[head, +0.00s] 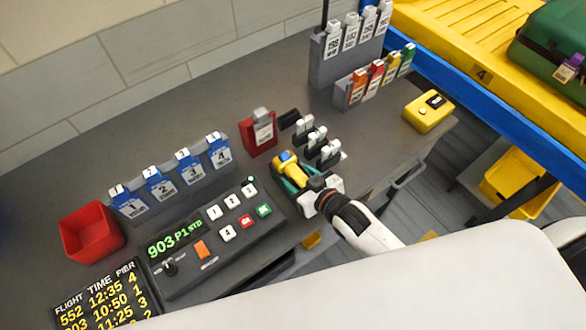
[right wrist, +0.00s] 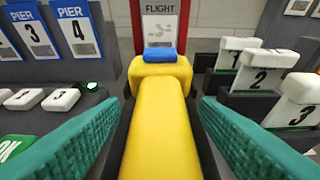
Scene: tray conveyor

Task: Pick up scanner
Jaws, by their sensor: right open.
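The scanner (head: 289,168) is yellow with a blue top end and sits on the grey desk, right of the control panel. In the right wrist view the scanner (right wrist: 157,115) runs up the middle of the picture, its blue part (right wrist: 160,55) at the far end. My right gripper (head: 290,178) is open, with its green finger pads on either side of the scanner. In the right wrist view the pads (right wrist: 158,130) show a gap to the yellow body on both sides. My left gripper is not in view.
A control panel (head: 205,235) lies left of the scanner. A red flight card holder (head: 260,138) stands just behind it, and white numbered tags (head: 318,140) stand close on the right. A yellow box (head: 428,111) and a yellow conveyor (head: 470,50) are further right.

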